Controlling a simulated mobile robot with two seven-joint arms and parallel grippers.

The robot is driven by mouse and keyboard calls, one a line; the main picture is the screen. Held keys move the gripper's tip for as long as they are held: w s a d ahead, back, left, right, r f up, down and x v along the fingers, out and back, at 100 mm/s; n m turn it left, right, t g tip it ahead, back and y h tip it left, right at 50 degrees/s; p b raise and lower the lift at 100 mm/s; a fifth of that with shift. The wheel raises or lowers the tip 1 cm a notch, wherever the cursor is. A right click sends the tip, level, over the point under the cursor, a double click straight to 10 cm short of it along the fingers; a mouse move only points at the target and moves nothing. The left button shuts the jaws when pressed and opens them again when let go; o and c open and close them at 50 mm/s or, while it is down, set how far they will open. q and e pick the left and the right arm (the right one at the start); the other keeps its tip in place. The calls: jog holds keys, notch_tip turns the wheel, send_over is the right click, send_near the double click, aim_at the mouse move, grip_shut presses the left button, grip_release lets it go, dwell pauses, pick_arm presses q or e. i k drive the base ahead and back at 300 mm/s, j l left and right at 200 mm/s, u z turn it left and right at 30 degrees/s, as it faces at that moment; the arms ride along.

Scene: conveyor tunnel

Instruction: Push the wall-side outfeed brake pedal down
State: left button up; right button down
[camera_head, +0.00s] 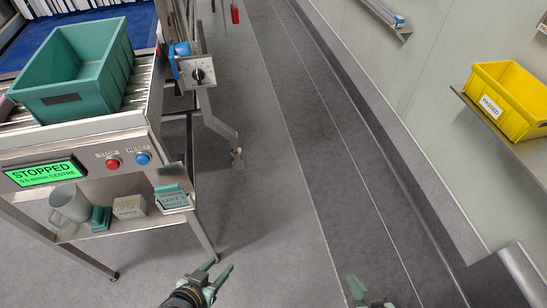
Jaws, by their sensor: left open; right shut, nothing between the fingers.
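A metal lever (220,128) comes off the wall-facing side of the conveyor frame and ends low over the floor in a small foot-like pad (237,160). It looks like the brake pedal, but no label shows on it, and I cannot tell whether it is up or down. My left gripper (221,268) is open and empty at the bottom of the view, below and apart from the lever. My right gripper (357,290) is shut and empty at the bottom edge, further right over the floor, with little of it showing.
The conveyor's front panel has a green "STOPPED" display (42,174), a red button (113,163) and a blue button (143,158). A green crate (120,75) sits on the rollers. A yellow bin (515,125) stands on a wall shelf at right. The floor between is clear.

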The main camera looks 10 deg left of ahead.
aim_at(238, 164)
jog(key=i+l+z, duration=0.6)
jog(key=i, duration=0.35)
jog(key=i+u, duration=0.25)
jog(key=u, duration=0.15)
jog(key=i+u, duration=0.25)
jog(key=u, duration=0.15)
jog(key=i+u, duration=0.3)
jog(key=u, duration=0.15)
